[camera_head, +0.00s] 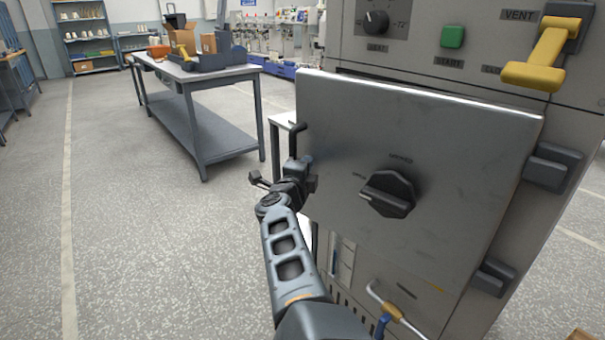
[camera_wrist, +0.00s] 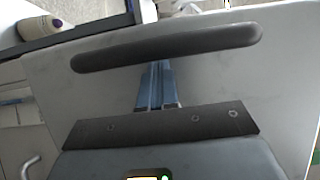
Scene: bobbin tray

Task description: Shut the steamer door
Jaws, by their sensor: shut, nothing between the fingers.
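The steamer door (camera_head: 450,160) is a flat grey panel with hinge blocks on its right side. It appears to stand ajar, its left edge out from the cabinet. A black knob (camera_head: 387,192) sits on its face, and a dark bar handle (camera_head: 296,138) is at its left edge. My gripper (camera_head: 309,177) is at that left edge, just below the handle's visible part. In the wrist view the handle (camera_wrist: 165,47) crosses ahead of my shut, empty fingers (camera_wrist: 158,85), over the pale door face (camera_wrist: 270,80). The fingertips are hidden at the bar, so contact is unclear.
The steamer cabinet (camera_head: 470,75) carries a green button (camera_head: 453,36) and a yellow vent lever (camera_head: 543,55). A workbench (camera_head: 200,73) with boxes stands at the back left. A bottle (camera_wrist: 40,27) shows in the wrist view. The floor at left is clear.

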